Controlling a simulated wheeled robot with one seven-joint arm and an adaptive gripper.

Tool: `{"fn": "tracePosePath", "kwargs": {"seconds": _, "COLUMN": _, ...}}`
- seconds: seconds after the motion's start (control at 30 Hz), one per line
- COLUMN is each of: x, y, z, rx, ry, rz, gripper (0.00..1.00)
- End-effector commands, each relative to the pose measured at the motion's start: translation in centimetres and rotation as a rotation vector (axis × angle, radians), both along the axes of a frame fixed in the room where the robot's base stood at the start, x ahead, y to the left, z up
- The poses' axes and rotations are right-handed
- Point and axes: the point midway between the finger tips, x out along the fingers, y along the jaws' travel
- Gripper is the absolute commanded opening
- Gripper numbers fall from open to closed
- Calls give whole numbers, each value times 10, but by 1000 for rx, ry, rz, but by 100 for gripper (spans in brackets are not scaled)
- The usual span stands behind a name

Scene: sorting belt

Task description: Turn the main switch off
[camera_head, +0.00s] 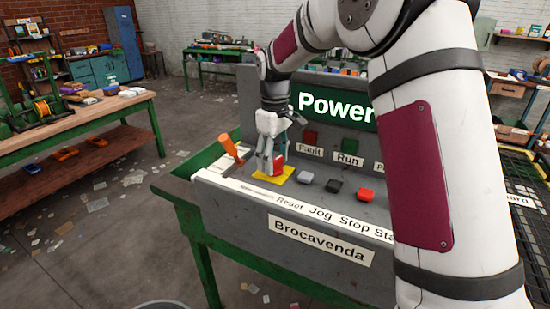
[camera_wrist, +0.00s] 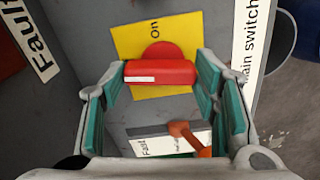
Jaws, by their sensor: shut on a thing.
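The main switch is a red rotary handle (camera_wrist: 160,73) on a yellow plate (camera_wrist: 190,28) marked "On". A label reading "Main switch" (camera_wrist: 250,45) stands beside it in the wrist view. The handle bar has a white mark toward its left end and lies across the picture between my fingertips. My gripper (camera_head: 271,160) is shut on this handle, with one teal-padded finger at each end of the bar. In the head view the yellow plate (camera_head: 262,178) and a bit of red show under my gripper. Any "Off" marking is hidden or out of view.
An orange lever (camera_head: 230,147) stands left of my gripper on the grey console (camera_head: 215,195). Grey, black and red buttons (camera_head: 365,194) are to the right. Fault (camera_head: 310,138) and Run lamps and a green "Power" sign (camera_head: 330,105) are behind. My arm hides the console's right side.

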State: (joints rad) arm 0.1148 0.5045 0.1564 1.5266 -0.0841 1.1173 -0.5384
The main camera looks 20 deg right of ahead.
Motion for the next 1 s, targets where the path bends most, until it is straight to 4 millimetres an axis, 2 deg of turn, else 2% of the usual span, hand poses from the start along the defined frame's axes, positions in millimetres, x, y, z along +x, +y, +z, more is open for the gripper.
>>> {"fn": "tracePosePath", "kwargs": {"seconds": 0.4, "x": 1, "y": 0, "z": 0, "rx": 1, "ry": -1, "rz": 181, "gripper": 27}}
{"fn": "tracePosePath", "kwargs": {"seconds": 0.93, "x": 1, "y": 1, "z": 0, "rx": 0, "ry": -1, "rz": 205, "gripper": 27}}
{"fn": "tracePosePath", "kwargs": {"seconds": 0.97, "x": 1, "y": 1, "z": 0, "rx": 0, "ry": -1, "rz": 205, "gripper": 57}}
{"fn": "tracePosePath", "kwargs": {"seconds": 1.0, "x": 1, "y": 1, "z": 0, "rx": 0, "ry": -1, "rz": 205, "gripper": 66}}
